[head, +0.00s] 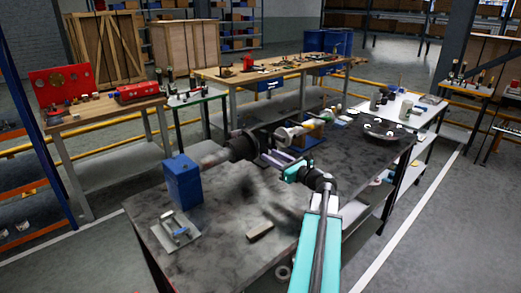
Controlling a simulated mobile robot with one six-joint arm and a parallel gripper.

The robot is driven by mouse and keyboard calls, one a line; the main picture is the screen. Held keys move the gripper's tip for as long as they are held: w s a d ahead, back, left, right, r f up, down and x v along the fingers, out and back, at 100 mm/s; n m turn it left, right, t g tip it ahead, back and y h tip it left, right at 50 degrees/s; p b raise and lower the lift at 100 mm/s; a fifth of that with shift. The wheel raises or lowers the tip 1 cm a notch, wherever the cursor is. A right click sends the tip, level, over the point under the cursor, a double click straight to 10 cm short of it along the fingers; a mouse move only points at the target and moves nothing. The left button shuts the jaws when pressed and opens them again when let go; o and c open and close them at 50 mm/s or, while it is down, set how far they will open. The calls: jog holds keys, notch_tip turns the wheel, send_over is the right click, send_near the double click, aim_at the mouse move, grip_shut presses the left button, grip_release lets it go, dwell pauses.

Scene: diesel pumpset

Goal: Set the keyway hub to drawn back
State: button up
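A dark, stepped cylindrical hub (243,147) lies on a horizontal shaft (214,158) above the dark workbench. It appears to be the keyway hub, but the keyway itself is too small to make out. The shaft runs left toward a blue block (182,182). My teal and grey arm reaches in from the lower right, its wrist just right of the hub. My gripper (275,159) seems to be at the pale bars beside the hub's right end. Its fingertips are too small and crowded to tell whether they touch anything or are open.
The dark workbench (150,215) also bears a grey plate with a blue-handled fixture (177,231), a small tan block (260,231) and a dark round flange (381,129). Pale cylindrical parts (286,133) stand close behind the wrist.

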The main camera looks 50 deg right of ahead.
aim_at(257, 148)
jog(key=w, duration=0.5)
jog(key=w+p, duration=0.1)
jog(key=w, duration=0.1)
jog(key=shift+w+d, duration=0.25)
jog(key=shift+w, duration=0.05)
jog(key=shift+c, duration=0.2)
grip_shut()
